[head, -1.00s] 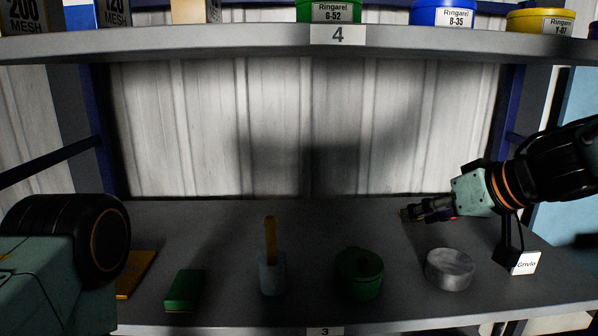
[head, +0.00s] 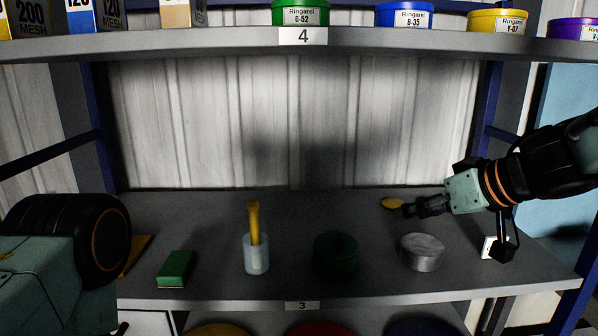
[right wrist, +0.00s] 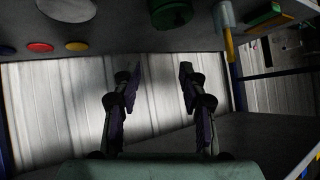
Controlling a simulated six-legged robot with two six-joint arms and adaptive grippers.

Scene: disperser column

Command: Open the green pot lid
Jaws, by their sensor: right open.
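The dark green pot (head: 336,252) stands in shadow on the middle shelf, between the cup and the grey round tin. Its top is too dark to tell how its lid sits. It also shows at the top edge of the right wrist view (right wrist: 170,12), which is upside down. My right gripper (head: 408,210) is beyond and to the right of the pot, apart from it. In the right wrist view its two fingers (right wrist: 150,85) are spread with nothing between them. On the left only part of my arm shows, with no left gripper.
On the middle shelf (head: 200,215) are a green block (head: 176,268), a cup (head: 256,254) with a yellow handle and a grey tin (head: 422,252). Yellow (head: 391,203), red (right wrist: 40,47) and blue discs lie near the back. A labelled green tub (head: 300,12) stands above.

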